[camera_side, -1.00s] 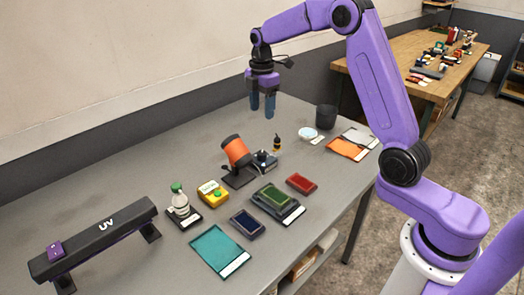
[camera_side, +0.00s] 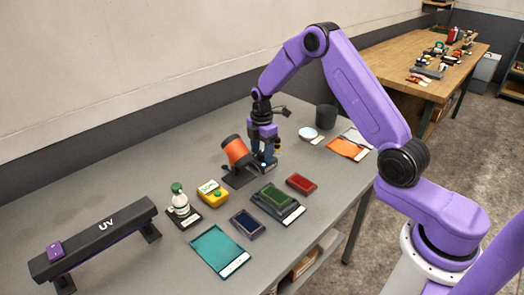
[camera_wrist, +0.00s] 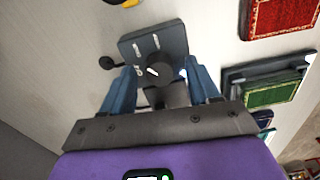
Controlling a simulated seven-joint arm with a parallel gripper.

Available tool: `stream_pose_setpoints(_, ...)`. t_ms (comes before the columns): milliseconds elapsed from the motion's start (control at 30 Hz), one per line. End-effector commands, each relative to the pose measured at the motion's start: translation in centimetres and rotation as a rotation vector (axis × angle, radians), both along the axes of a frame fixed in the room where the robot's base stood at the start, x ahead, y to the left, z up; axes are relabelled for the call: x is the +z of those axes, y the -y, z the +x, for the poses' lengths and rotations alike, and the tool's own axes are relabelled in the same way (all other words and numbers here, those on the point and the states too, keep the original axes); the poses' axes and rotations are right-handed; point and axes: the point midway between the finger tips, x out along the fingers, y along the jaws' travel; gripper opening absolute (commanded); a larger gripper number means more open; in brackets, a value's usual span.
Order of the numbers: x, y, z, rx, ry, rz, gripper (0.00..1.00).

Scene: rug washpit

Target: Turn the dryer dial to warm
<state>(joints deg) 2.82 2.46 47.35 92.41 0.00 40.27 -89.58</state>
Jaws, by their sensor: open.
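The dryer dial (camera_wrist: 158,70) is a dark round knob with a white pointer mark, set on a dark grey plate with white marks (camera_wrist: 150,42). In the wrist view the knob lies between my two open fingers, and the lettering is too small to read. My gripper (camera_wrist: 160,88) is open; I cannot tell whether a finger touches the knob. In the side view my gripper (camera_side: 263,155) is low over the dial base, hiding most of it. The orange dryer barrel (camera_side: 237,151) on its black stand is just left of my gripper.
Red (camera_side: 301,183), green (camera_side: 272,196) and dark blue (camera_side: 247,224) rug pieces lie in front. A dark cup (camera_side: 326,117) and white bowl (camera_side: 308,133) stand behind right. The table's back left is clear.

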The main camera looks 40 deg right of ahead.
Motion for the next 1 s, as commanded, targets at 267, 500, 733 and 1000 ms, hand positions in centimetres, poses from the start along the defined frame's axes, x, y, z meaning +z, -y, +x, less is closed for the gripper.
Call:
stream_pose_setpoints(267,-0.42,0.01,0.02,0.000,0.001,0.000,0.61)
stream_pose_setpoints(500,-0.40,0.02,0.01,0.000,0.001,0.000,0.08)
stream_pose_setpoints(733,-0.38,0.02,0.02,-0.007,0.001,0.000,0.05)
stream_pose_setpoints(1000,-0.36,0.03,0.02,-0.103,0.001,0.000,0.05)
